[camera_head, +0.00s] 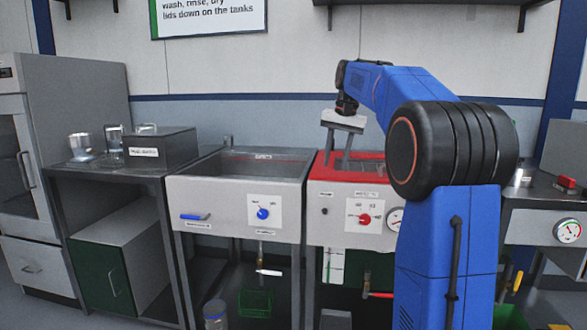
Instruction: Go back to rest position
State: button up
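My blue arm rises at the right of the view and bends over to the left. My gripper (338,160) points down over the red-topped tank (364,168). Its two fingers are apart with a gap between them, and I see nothing held. The fingertips are close to the tank's top; I cannot tell if they are inside its opening. My arm hides the right part of this tank.
An open steel sink tank (237,205) stands left of the red-topped one. Further left, a dark bench (90,175) holds a grey box (160,148) and metal cups (81,146). A tall cabinet (60,90) stands far left. A gauge (568,231) is at far right. Shelves hang above.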

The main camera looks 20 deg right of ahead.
jog(key=shift+a, duration=0.1)
jog(key=s+a+f+n+t, duration=0.1)
jog(key=s+a+f+n, duration=0.1)
jog(key=s+a+f, duration=0.55)
jog(key=s+a+f+n, duration=0.2)
jog(key=s+a, duration=0.2)
jog(key=s, duration=0.7)
jog(key=s+a+f+n+t, duration=0.1)
jog(key=s+a+f+n, duration=0.1)
jog(key=s+a+f, duration=0.55)
jog(key=s+a+f+n, duration=0.1)
jog(key=s+f+n, duration=0.1)
jog(key=s+f, duration=0.7)
jog(key=shift+s+f+t+h, duration=0.25)
jog(key=shift+s+t+h, duration=0.15)
jog(key=shift+s, duration=0.8)
